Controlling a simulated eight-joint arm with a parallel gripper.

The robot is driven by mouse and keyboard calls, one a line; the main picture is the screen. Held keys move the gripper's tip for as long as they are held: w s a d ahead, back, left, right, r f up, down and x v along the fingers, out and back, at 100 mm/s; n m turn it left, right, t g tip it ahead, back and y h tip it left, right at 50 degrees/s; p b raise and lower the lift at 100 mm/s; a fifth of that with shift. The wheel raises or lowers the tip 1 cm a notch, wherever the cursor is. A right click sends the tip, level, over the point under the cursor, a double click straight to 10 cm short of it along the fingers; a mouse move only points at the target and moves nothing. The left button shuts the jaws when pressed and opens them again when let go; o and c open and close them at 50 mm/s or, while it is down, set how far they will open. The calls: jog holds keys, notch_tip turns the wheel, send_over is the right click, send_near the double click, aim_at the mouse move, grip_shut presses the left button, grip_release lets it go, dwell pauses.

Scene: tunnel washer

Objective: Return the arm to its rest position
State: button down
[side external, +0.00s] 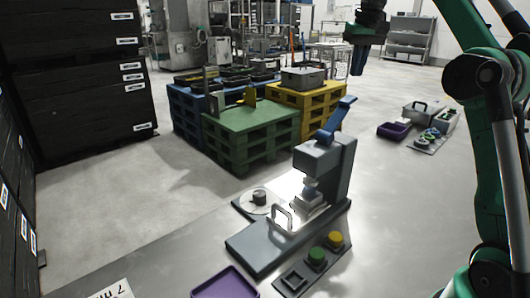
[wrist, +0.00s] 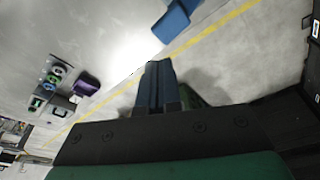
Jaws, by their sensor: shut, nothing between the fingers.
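My gripper (side external: 357,62) hangs at the upper right of the side external view, pointing down, in the air well above the work surface. Its blue fingers lie together, shut and empty. In the wrist view the shut fingers (wrist: 158,86) show at the centre, with nothing between them. My green arm rises along the right edge of the side external view.
A grey press with a blue lever (side external: 340,118) stands on the grey table (side external: 390,225), beside green and yellow buttons (side external: 317,256). Purple trays (side external: 225,284) (side external: 393,130) lie front and back right. Pallets (side external: 250,135) and black crates (side external: 75,70) stand beyond. The space around my gripper is clear.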

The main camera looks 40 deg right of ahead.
jog(key=shift+n+t, duration=0.6)
jog(key=shift+n, duration=0.1)
jog(key=a, duration=0.3)
jog(key=w+a, duration=0.1)
jog(key=a, duration=0.1)
jog(key=shift+w+a+f, duration=0.1)
jog(key=shift+a+f, duration=0.2)
jog(key=shift+f, duration=0.05)
jog(key=s+a+f+n+t, duration=0.2)
jog(key=s+a+f, duration=0.2)
jog(key=a+f, duration=0.4)
jog(key=s+a+f+n+t+y, duration=0.1)
jog(key=s+a+f+n+t, duration=0.1)
jog(key=s+a+f, duration=0.3)
jog(key=a+f, duration=0.3)
jog(key=shift+a+n, duration=0.15)
jog(key=shift+n, duration=0.15)
